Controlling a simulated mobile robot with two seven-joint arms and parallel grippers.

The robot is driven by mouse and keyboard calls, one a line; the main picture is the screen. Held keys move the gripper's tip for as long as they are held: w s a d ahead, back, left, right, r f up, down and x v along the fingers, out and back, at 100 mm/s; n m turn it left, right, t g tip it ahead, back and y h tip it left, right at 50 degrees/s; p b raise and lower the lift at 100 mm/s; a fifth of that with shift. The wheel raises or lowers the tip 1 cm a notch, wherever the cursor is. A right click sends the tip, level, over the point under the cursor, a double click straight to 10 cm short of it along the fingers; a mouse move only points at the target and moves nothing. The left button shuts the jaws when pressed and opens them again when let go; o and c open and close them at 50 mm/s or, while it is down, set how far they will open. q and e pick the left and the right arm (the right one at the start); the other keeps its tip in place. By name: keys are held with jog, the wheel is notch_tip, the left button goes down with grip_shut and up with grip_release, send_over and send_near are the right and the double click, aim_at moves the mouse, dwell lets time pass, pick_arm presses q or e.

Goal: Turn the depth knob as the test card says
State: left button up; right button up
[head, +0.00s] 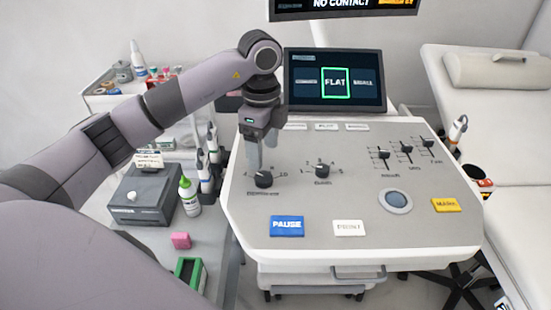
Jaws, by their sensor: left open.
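Two dark knobs stand on the light console: a left knob (264,179) and a middle knob (322,171), each with a numbered scale around it. The labels beneath them are too small to read surely, so I cannot tell which is the depth knob. My left gripper (262,160) points down just above and behind the left knob, its fingers open; contact is not clear. My right gripper is not in view.
The console screen (335,80) shows "FLAT" framed in green. Three sliders (406,152), a round button (396,201), a blue PAUSE key (287,226), a white key (349,228) and a yellow key (446,205) share the panel. A green-capped bottle (190,197) stands left.

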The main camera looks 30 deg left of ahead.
aim_at(264, 176)
pick_arm(q)
jog(key=shift+s+f+p, duration=0.15)
jog(key=shift+f+p, duration=0.15)
jog(key=shift+f, duration=3.2)
jog(key=c, duration=1.1)
